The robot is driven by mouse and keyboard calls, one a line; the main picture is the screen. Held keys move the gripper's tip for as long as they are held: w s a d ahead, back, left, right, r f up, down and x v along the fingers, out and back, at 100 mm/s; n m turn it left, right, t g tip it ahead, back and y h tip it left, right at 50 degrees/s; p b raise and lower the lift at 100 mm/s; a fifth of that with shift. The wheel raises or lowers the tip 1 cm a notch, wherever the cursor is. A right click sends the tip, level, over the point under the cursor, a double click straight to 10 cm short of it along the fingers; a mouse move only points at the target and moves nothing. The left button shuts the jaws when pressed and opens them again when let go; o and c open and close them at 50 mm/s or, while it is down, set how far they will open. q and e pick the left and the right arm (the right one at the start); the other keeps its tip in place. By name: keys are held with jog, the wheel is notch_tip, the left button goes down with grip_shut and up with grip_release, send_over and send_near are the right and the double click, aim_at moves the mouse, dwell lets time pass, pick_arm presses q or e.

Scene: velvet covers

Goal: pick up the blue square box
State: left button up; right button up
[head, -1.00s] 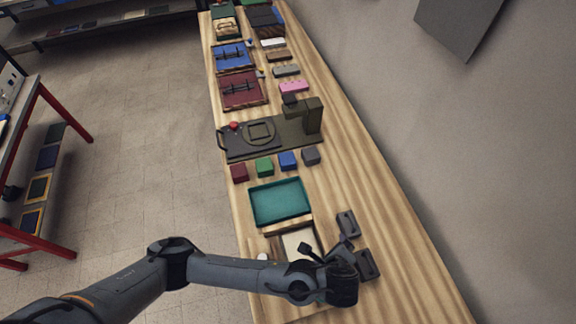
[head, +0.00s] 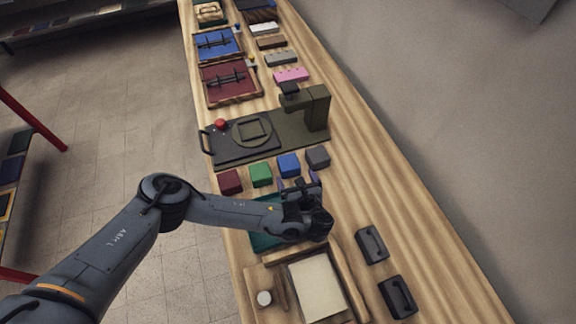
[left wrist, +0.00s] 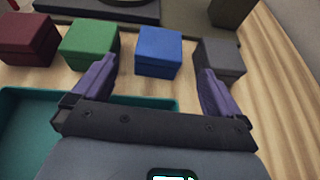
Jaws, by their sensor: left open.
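The blue square box (head: 288,165) stands on the wooden table in a row of small boxes, between the green box (head: 260,174) and the grey box (head: 317,157). In the left wrist view the blue box (left wrist: 158,52) lies ahead of my left gripper (left wrist: 153,72), between the lines of its two purple fingers. The fingers are spread apart and hold nothing. In the head view my left gripper (head: 299,185) is just on the near side of the blue box, over the teal tray (head: 262,241). My right gripper is in neither view.
A dark red box (head: 229,182) ends the row at the left. Behind the row stands a dark press-like device (head: 275,130) with a red knob. Two black handled pieces (head: 372,245) lie at the right. The table's right side is mostly clear.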

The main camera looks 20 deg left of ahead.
aim_at(291, 168)
pick_arm(q)
jog(key=shift+b+x, duration=0.6)
jog(key=shift+x, duration=3)
jog(key=shift+s+f, duration=0.1)
jog(key=shift+f, duration=0.05)
jog(key=c, duration=1.1)
